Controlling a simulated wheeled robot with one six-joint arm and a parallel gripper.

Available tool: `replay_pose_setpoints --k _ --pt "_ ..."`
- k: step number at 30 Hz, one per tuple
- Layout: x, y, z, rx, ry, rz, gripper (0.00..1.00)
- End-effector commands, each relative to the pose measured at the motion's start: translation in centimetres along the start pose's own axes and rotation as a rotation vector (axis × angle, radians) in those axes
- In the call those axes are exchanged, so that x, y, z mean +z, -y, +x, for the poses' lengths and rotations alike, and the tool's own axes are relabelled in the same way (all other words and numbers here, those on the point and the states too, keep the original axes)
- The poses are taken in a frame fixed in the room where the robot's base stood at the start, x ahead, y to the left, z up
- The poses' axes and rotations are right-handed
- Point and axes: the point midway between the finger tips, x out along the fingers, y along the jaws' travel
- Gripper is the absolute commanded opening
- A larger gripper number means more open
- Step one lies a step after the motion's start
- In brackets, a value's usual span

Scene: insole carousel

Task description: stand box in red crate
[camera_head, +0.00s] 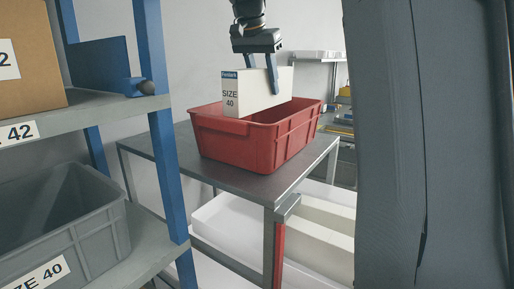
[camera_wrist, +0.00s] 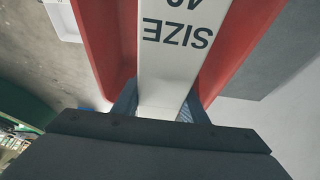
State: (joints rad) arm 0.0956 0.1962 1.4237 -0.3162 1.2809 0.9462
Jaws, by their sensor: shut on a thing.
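A white box (camera_head: 258,94) with a blue strip and "SIZE 40" on its end is in my gripper (camera_head: 262,80). My gripper is shut on the box from above, one finger showing on its near long side. In the wrist view the box (camera_wrist: 180,65) lies between my fingertips (camera_wrist: 160,104), with red crate walls (camera_wrist: 98,35) on both sides.
The crate stands on a grey table (camera_head: 262,185), with white trays (camera_head: 310,235) below. At left is a blue-posted shelf (camera_head: 165,150) with a grey bin (camera_head: 65,215) marked 40 and a brown box (camera_head: 28,60). A large grey surface fills the right side.

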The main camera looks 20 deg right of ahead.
Motion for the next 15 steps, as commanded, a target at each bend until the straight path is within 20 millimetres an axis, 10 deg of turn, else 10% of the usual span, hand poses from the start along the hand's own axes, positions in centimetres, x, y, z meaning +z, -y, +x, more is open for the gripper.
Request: replay_pose_setpoints --k 15 --pt "2.7 0.0 6.2 0.001 0.002 -0.003 0.13"
